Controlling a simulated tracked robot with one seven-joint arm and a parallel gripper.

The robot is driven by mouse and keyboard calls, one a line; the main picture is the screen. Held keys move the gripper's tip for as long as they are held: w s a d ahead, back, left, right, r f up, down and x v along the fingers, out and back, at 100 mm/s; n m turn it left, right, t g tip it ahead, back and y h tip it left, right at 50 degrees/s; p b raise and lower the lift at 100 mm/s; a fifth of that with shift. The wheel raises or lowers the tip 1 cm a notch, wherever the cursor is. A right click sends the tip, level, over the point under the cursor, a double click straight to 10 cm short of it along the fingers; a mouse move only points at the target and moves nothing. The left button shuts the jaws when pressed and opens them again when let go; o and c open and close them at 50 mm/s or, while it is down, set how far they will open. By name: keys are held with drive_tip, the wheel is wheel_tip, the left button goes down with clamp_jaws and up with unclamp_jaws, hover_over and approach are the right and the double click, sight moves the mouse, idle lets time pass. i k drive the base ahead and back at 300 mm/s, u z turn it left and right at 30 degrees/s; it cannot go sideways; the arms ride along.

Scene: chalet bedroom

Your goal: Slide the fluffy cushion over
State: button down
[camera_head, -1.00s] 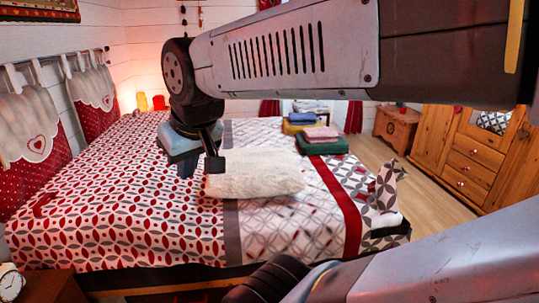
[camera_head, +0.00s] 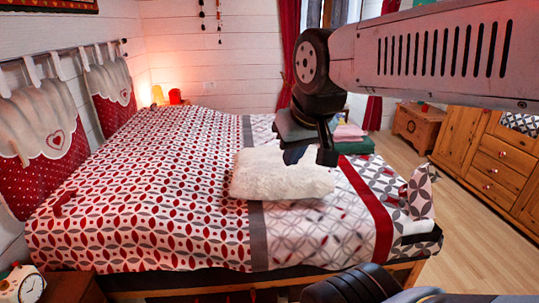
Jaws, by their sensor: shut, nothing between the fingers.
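The fluffy cushion (camera_head: 275,178) is cream-white and lies flat on the patterned bed (camera_head: 150,215), across the grey stripe of the cover and left of the red stripe. My gripper (camera_head: 294,157) points down at the cushion's back right part and overlaps its far edge in the head view. It is shut and holds nothing. Its fingertips show only as a small dark shape, and I cannot tell if they touch the cushion or hover above or behind it.
A pink folded cloth (camera_head: 348,132) on a green one (camera_head: 356,146) lies behind my gripper, partly hidden. A wooden dresser (camera_head: 497,165) and a chest (camera_head: 418,125) stand right of the bed. A clock (camera_head: 24,285) is at bottom left. The bed's left half is mostly clear.

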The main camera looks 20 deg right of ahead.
sight(259, 173)
drive_tip(key=z, duration=0.35)
drive_tip(key=i, duration=1)
drive_tip(key=u, duration=0.35)
